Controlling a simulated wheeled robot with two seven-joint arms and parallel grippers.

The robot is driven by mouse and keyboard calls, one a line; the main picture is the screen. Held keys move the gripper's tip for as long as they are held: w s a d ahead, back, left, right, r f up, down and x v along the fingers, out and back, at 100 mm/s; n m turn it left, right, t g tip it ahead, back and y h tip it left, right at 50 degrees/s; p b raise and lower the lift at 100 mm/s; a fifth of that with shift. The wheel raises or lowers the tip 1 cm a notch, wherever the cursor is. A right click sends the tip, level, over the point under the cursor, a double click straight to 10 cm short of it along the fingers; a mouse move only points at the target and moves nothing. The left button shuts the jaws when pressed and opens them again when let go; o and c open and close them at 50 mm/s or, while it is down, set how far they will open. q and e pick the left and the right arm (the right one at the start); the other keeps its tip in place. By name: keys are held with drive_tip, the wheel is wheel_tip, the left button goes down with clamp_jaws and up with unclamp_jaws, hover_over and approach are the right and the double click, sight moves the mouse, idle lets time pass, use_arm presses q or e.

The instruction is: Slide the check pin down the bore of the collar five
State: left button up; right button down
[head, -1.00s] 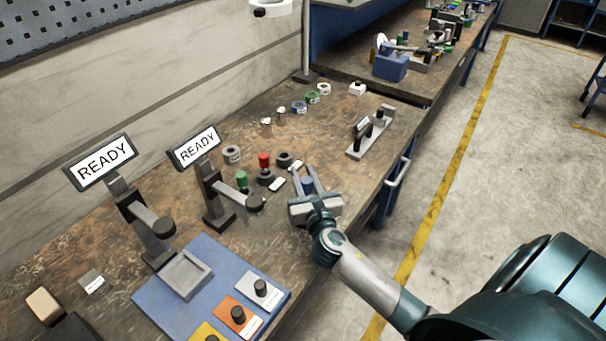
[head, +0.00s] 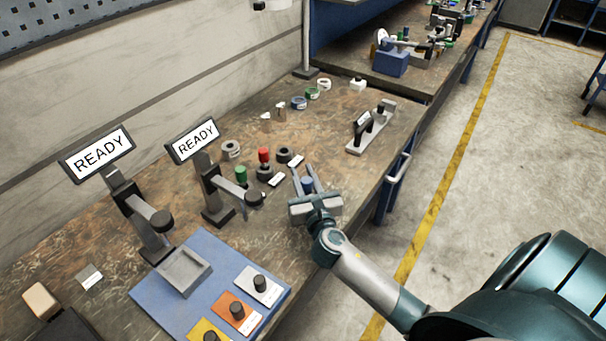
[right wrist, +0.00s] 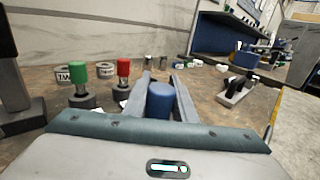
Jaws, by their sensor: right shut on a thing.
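My right gripper (head: 307,180) is shut on a blue cylindrical piece (head: 307,184) at the front of the bench. In the right wrist view the blue piece (right wrist: 160,99) stands between the two fingers (right wrist: 161,85). Its lower end is hidden by my gripper. Left of it, a green-topped pin (head: 241,174) and a red-topped pin (head: 264,155) stand in dark round bases. A dark ring collar (head: 284,154) and a grey ring collar (head: 231,149) lie behind. I cannot read which collar is five. My left gripper is out of view.
A blue board (head: 160,295) holds a grey tray and coloured plates. Blue, green and white rings (head: 324,84) lie farther back. The bench edge is close by.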

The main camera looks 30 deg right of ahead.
sight(308, 194)
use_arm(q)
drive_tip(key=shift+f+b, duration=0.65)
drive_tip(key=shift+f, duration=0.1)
use_arm(e)
drive_tip(key=shift+f, duration=0.95)
drive_tip(key=c, duration=1.4)
unclamp_jaws()
drive_tip(key=shift+s, duration=0.1)
drive_tip(key=shift+s+a+f, duration=0.1)
drive_tip(key=shift+s+a, duration=0.1)
drive_tip(key=shift+s, duration=0.25)
drive_tip(key=b+v, duration=0.1)
drive_tip(key=v, duration=0.6)
drive_tip(key=shift+s+b, duration=0.1)
drive_tip(key=shift+b, duration=0.2)
drive_tip(key=b+v, duration=0.1)
drive_tip(key=v, duration=0.7)
drive_tip(key=shift+s+a+b, duration=0.1)
drive_tip(key=shift+b, duration=0.25)
drive_tip(key=shift+s, duration=0.25)
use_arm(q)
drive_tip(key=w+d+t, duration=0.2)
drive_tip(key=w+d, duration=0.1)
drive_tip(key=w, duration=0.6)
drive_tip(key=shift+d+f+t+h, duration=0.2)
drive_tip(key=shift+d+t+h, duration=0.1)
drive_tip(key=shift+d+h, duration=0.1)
use_arm(e)
drive_tip(key=shift+s+a, duration=0.1)
drive_tip(key=shift+s, duration=0.05)
